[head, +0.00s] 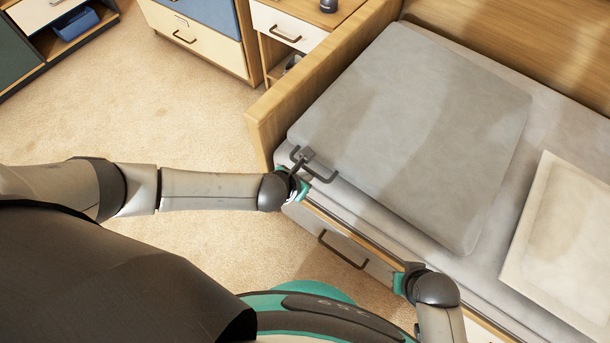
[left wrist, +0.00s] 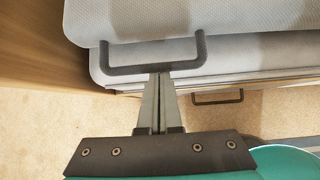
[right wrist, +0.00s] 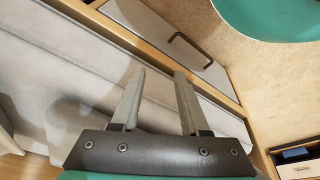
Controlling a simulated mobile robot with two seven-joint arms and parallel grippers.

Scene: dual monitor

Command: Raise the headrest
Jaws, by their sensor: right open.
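The headrest (head: 410,120) is a large grey padded panel lying low over the head end of the bed. A dark U-shaped handle (head: 325,178) sticks out from its near left edge; it also shows in the left wrist view (left wrist: 125,71). My left gripper (head: 304,158) is at the middle of this handle. In the left wrist view its fingers (left wrist: 160,76) are close together, with their tips at the bar. My right gripper (right wrist: 159,74) is open and empty, above the near side of the bed. Its fingers are hidden in the head view.
The bed's wooden end board (head: 300,85) stands close to the left of the headrest. A drawer with a dark handle (head: 342,250) is below the bed's near side. A pale pillow (head: 565,235) lies to the right. Open carpet (head: 160,110) is at the left.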

